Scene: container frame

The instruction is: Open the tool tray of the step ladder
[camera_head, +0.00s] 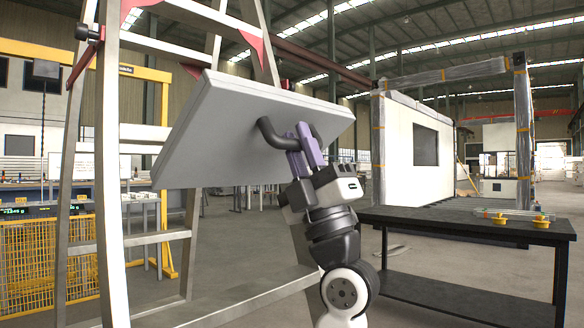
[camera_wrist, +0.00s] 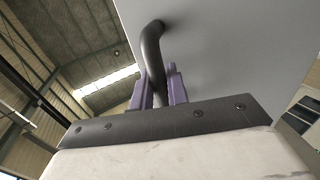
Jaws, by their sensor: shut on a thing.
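The step ladder (camera_head: 111,190) stands on the left in the head view. Its tool tray (camera_head: 225,128) is a flat grey panel, tilted, with its underside facing me. The panel also fills the upper right of the wrist view (camera_wrist: 235,60). A black curved handle (camera_head: 270,134) sticks out from the panel; it shows in the wrist view too (camera_wrist: 151,45). My gripper (camera_head: 302,138) has purple fingers and is shut on the handle, right of the panel's middle. The fingers hide part of the handle. The tray's upper face is hidden.
A black table (camera_head: 460,225) with yellow-footed items (camera_head: 497,220) stands at the right, behind my arm. A yellow mesh barrier (camera_head: 45,260) is at the left, beyond the ladder. The floor between ladder and table looks clear.

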